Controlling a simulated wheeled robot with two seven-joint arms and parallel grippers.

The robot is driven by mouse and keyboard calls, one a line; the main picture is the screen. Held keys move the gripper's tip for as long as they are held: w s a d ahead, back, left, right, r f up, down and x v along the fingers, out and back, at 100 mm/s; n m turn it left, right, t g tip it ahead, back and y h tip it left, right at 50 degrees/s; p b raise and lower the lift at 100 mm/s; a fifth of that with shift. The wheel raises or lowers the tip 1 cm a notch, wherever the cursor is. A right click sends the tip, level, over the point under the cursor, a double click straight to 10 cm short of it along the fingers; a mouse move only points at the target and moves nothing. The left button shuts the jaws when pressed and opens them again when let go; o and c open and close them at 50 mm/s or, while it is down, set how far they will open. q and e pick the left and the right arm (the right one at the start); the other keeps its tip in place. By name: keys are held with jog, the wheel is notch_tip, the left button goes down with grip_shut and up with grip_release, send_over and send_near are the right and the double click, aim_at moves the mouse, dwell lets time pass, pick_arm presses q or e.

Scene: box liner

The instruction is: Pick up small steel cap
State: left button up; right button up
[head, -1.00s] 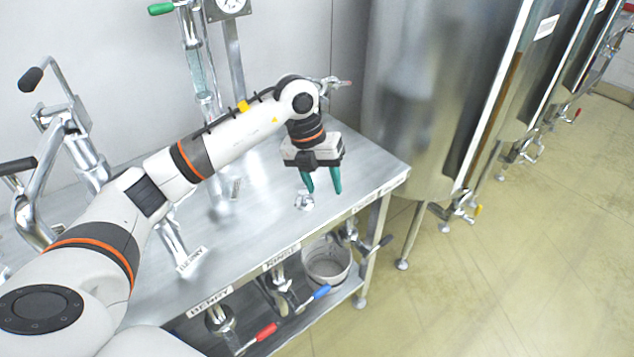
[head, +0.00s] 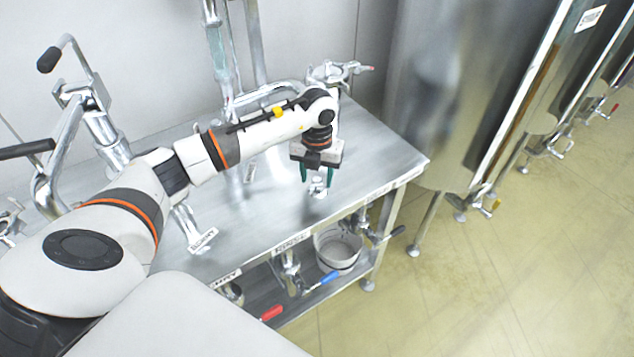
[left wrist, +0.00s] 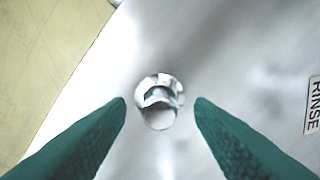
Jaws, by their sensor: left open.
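The small steel cap (head: 319,187) stands on the steel table (head: 262,215) near its right end. In the left wrist view the shiny cap (left wrist: 159,101) shows from above, between and just beyond the fingertips. My left gripper (head: 317,180) is open, with its green fingers pointing down on either side of the cap in the head view. In the left wrist view its two fingers (left wrist: 160,106) stand apart, with visible gaps to the cap and no contact showing. My right gripper is not in view.
Steel pipes and valves (head: 100,125) rise at the table's left and back. A shelf below holds a grey bucket (head: 338,250) and valves with blue and red handles. A large steel tank (head: 450,90) stands to the right. The tabletop around the cap is mostly clear.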

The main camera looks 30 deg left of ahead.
pick_arm(q)
notch_tip(320, 180, down, 2)
jog(key=shift+w, duration=0.1)
grip_shut()
jog(key=shift+r, duration=0.1)
